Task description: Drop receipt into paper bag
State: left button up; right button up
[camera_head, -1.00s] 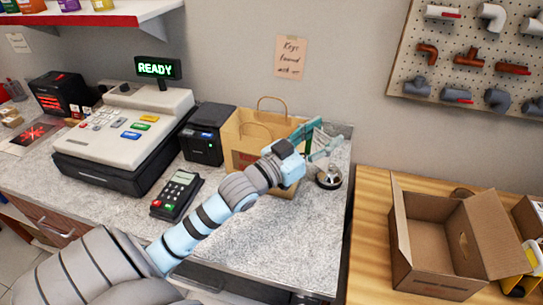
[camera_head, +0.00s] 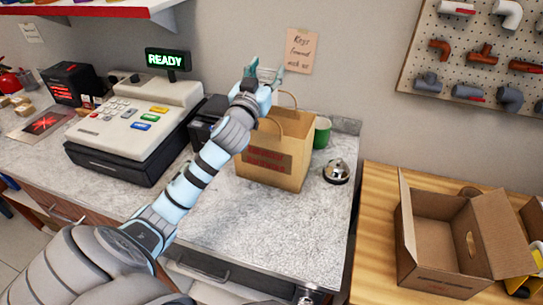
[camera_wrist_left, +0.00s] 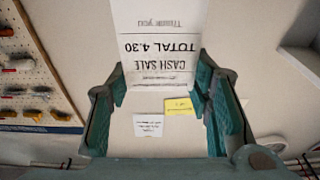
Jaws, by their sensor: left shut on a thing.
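The receipt (camera_wrist_left: 158,45) is a white paper slip with upside-down print reading "CASH SALE" and "TOTAL 4.30" in the left wrist view. My left gripper (camera_wrist_left: 162,88) is shut on it, with a teal finger on either side. In the head view my left gripper (camera_head: 264,74) is raised in front of the wall, above the bag's handles; the receipt is hard to make out there. The brown paper bag (camera_head: 272,165) stands upright on the counter with two looped handles and dark red print. Its inside is not visible. My right gripper is not in view.
A green cup (camera_head: 322,132) stands behind the bag, and a service bell (camera_head: 337,171) to its right. The cash register (camera_head: 135,125) is at left. An open cardboard box (camera_head: 445,240) sits on the wooden table. The counter before the bag is clear.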

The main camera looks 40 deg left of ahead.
pick_arm(q)
notch_tip(320, 180, down, 4)
jog(key=shift+b, duration=1.15)
jog(key=shift+r, duration=0.1)
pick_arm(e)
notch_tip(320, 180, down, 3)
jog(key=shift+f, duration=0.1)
pick_arm(q)
jog(key=o, duration=0.7)
jog(key=shift+r, duration=0.1)
jog(key=shift+o, duration=0.2)
jog(key=v, duration=1.2)
jog(key=shift+d, duration=0.1)
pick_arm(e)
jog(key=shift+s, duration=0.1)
